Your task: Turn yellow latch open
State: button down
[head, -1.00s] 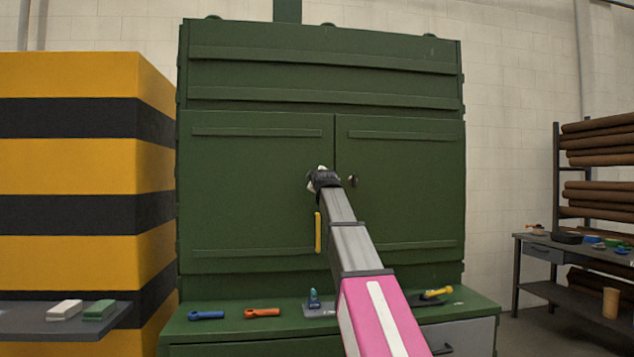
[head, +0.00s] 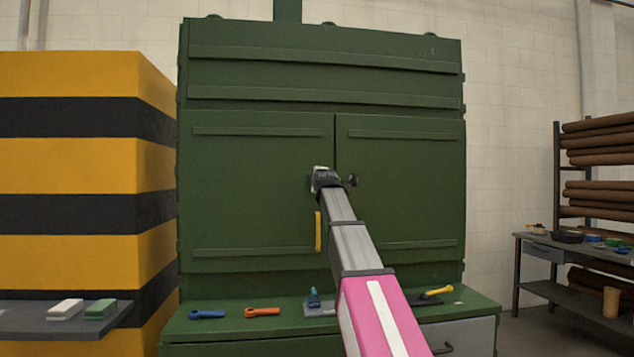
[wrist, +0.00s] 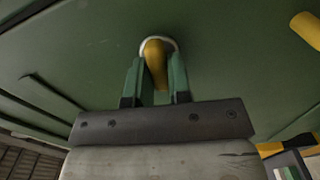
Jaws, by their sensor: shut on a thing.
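The yellow latch (wrist: 155,62) shows in the wrist view, with a pale ring around its base on the green cabinet door. The green fingers of my gripper (wrist: 156,80) are on both sides of it, shut on it. In the head view my gripper (head: 322,178) is at the left door, near the seam between the two doors, and hides the latch there. The exact turn angle of the latch cannot be told.
A yellow handle (head: 318,231) is on the left door below my gripper. A dark knob (head: 352,180) is on the right door. Several tools, including an orange one (head: 262,312), lie on the green ledge below. A striped block (head: 80,170) stands at left.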

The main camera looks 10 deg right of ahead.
jog(key=c, duration=1.1)
grip_release()
jog(key=shift+s, duration=0.1)
jog(key=s, duration=1)
jog(key=shift+s, duration=0.3)
jog(key=shift+s, duration=0.1)
